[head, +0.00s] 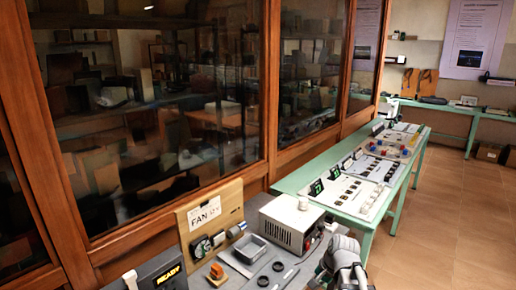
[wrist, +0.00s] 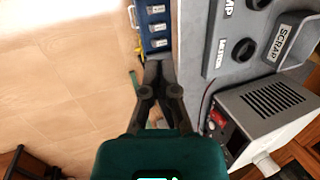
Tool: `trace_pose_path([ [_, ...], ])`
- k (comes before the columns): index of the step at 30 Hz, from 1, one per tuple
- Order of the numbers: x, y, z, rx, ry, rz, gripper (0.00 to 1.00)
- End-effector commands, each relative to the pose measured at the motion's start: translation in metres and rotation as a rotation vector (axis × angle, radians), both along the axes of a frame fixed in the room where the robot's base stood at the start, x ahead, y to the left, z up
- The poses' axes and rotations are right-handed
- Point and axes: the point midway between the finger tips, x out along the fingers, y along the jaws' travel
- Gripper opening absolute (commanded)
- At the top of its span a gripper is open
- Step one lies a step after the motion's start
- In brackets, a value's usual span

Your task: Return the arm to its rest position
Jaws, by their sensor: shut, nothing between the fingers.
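My gripper (wrist: 158,75) is in the middle of the wrist view, its dark fingers drawn together with nothing between them. It points down past the edge of the grey bench top (wrist: 208,30), over the gap beside a blue unit with labelled slots (wrist: 157,22). In the head view my grey arm shows at the bottom, right of the bench's white box; the fingertips cannot be made out there.
The bench holds a white vented box (head: 291,222), a grey tray (head: 249,247), black rings (head: 270,274), an orange block (head: 216,271) and a FAN board (head: 210,215). Glass cabinets (head: 180,110) stand behind. A green exhibit table (head: 290,183) extends beyond. The tiled floor (head: 450,225) at right is clear.

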Motion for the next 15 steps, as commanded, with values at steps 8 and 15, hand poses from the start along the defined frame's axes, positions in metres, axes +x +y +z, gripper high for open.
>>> trace_pose_path([
  [8, -0.055, 0.014, 0.003, -0.235, -0.008, 0.465, 0.0],
  [15, -0.075, 0.014, 0.005, -0.332, 0.007, 0.686, 0.0],
])
